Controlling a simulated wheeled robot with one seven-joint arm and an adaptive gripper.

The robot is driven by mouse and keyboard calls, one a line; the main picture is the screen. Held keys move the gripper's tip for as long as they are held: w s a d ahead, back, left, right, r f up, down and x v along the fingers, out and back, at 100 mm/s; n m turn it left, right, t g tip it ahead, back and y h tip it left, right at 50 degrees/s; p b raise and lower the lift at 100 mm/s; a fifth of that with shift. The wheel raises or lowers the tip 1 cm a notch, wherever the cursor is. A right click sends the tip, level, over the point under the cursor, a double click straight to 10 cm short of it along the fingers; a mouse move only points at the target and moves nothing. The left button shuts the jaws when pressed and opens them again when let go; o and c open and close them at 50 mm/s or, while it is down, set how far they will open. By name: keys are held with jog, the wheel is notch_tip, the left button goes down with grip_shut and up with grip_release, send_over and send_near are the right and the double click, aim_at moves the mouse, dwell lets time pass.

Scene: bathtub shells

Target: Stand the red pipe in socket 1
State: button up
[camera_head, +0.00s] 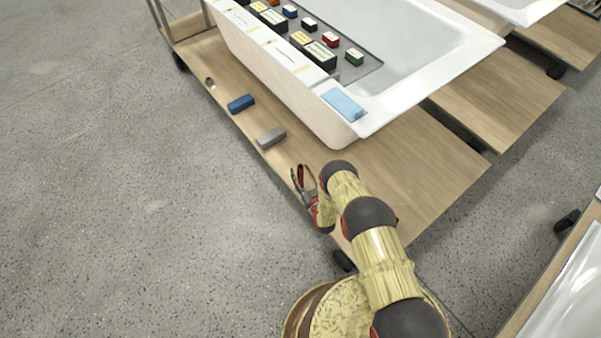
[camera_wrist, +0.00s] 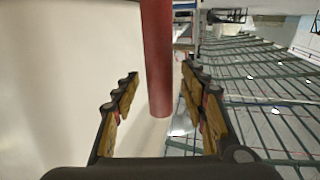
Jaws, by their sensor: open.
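The red pipe (camera_wrist: 160,60) shows in the wrist view, coming down from the top edge between the fingers of my gripper (camera_wrist: 159,75). Its rounded near end is visible; its far end is out of the frame. The fingers are open, with a visible gap on each side of the pipe. In the head view my gripper (camera_head: 304,180) is over the front edge of the wooden platform, near the white bathtub's near corner. I cannot clearly pick out the pipe there. I cannot identify socket 1 in either view.
The bathtub (camera_head: 325,130) stands on the wooden platform (camera_head: 400,170). It holds a grey tray (camera_head: 375,62) with several coloured blocks. A blue block (camera_head: 241,103) and a grey block (camera_head: 271,136) lie along the platform's front. A light blue item (camera_head: 344,103) lies on the tub rim.

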jog(key=v, duration=1.1)
jog(key=shift+s, duration=0.3)
